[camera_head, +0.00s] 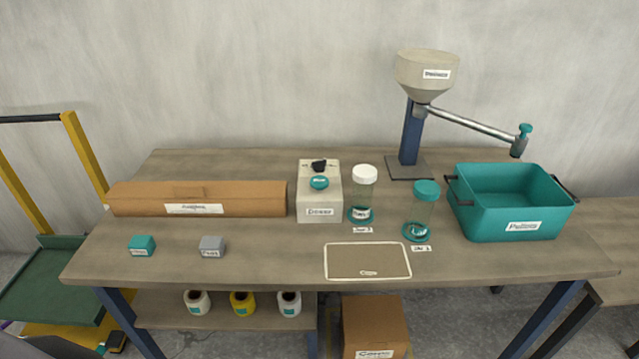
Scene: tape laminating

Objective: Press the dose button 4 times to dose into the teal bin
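A beige control box (320,200) stands at mid-table with a round teal button (319,183) on its sloped top and a black knob (319,166) behind it. Its front label is too small to read surely. The teal bin (480,220), labelled Pellets, stands at the right of the table; its inside looks empty. A beige hopper (425,75) on a blue post has a metal tube (470,123) reaching right. The tube's teal-topped outlet (521,140) is above the bin. Neither of my grippers is in view.
Right of the box stand a white-lidded jar (363,193) and a teal-lidded jar (424,211). A long brown carton (240,197) lies at left; a teal block (142,245) and a grey block (212,246) sit before it. A white-outlined area (367,261) at the front is empty.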

